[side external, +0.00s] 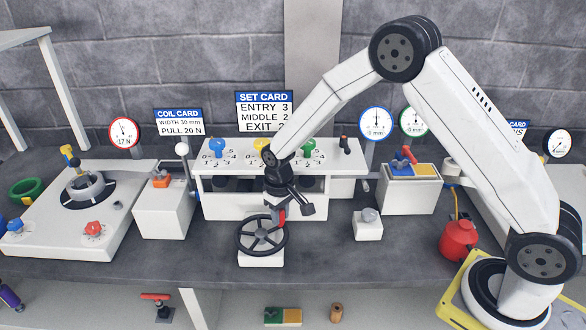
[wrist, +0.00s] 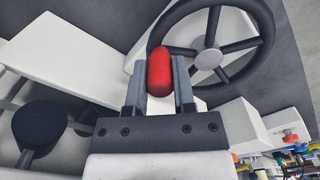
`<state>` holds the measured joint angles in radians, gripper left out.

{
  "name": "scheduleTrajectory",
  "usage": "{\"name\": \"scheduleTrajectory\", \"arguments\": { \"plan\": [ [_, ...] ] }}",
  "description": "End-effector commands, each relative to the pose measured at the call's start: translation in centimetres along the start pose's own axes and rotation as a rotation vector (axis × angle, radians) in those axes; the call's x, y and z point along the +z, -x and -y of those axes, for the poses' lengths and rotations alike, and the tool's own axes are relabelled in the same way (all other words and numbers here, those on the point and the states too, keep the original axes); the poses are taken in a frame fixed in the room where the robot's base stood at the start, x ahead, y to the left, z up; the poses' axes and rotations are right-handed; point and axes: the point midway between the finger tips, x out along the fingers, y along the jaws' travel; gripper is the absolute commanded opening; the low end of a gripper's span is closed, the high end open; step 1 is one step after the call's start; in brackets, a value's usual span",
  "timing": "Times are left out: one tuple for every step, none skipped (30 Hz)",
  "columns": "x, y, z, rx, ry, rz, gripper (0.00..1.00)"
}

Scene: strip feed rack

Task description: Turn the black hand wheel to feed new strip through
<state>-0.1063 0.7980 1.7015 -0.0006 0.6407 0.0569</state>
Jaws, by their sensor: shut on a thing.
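The black hand wheel (side external: 262,236) stands on a white block (side external: 262,259) in front of the strip feed rack (side external: 265,205). It has a round rim with spokes and a pale hub. In the wrist view the wheel (wrist: 210,50) fills the upper right. A red handle (wrist: 160,72) stands at the wheel's left rim there. My gripper (wrist: 160,85) is shut on this handle, one finger on each side. In the side view my gripper (side external: 281,213) reaches down to the wheel's upper right rim, where a little of the red handle shows.
The rack carries blue, yellow and green knobs and a set card (side external: 264,112). A small white box (side external: 368,224) sits right of the wheel, and a red can (side external: 458,240) farther right. A lever box (side external: 163,208) stands left. The bench between is clear.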

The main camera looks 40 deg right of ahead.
Motion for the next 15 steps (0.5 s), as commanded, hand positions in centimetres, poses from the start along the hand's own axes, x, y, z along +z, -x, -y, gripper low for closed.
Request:
{"name": "scheduleTrajectory", "arguments": {
  "plan": [
    [-0.1, 0.0, 0.0, 0.0, 0.014, 0.001, 0.0],
    [-0.1, 0.0, -0.1, 0.0, 0.024, 0.001, 0.0],
    [-0.2, 0.0, -0.1, 0.0, 0.043, 0.001, 0.0],
    [-0.3, 0.0, -0.1, 0.0, 0.058, 0.001, 0.0],
    [-0.4, 0.0, -0.1, 0.0, 0.076, 0.001, 0.0],
    [-0.5, 0.0, -0.1, 0.0, 0.101, 0.001, 0.0],
    [-0.7, 0.0, -0.2, 0.0, 0.12, 0.001, 0.0],
    [-0.8, 0.0, -0.2, 0.0, 0.141, 0.001, 0.0],
    [-0.9, 0.0, -0.2, 0.0, 0.166, 0.002, 0.0],
    [-1.0, 0.0, -0.2, 0.0, 0.184, 0.002, 0.0],
    [-1.1, 0.0, -0.2, 0.0, 0.202, 0.003, 0.0],
    [-1.2, 0.0, -0.3, 0.0, 0.222, 0.003, 0.0],
    [-1.2, 0.0, -0.3, -0.001, 0.234, 0.003, 0.0],
    [-1.3, 0.0, -0.3, -0.001, 0.245, 0.003, 0.0],
    [-1.4, 0.0, -0.3, -0.001, 0.256, 0.002, 0.0]
  ]
}}
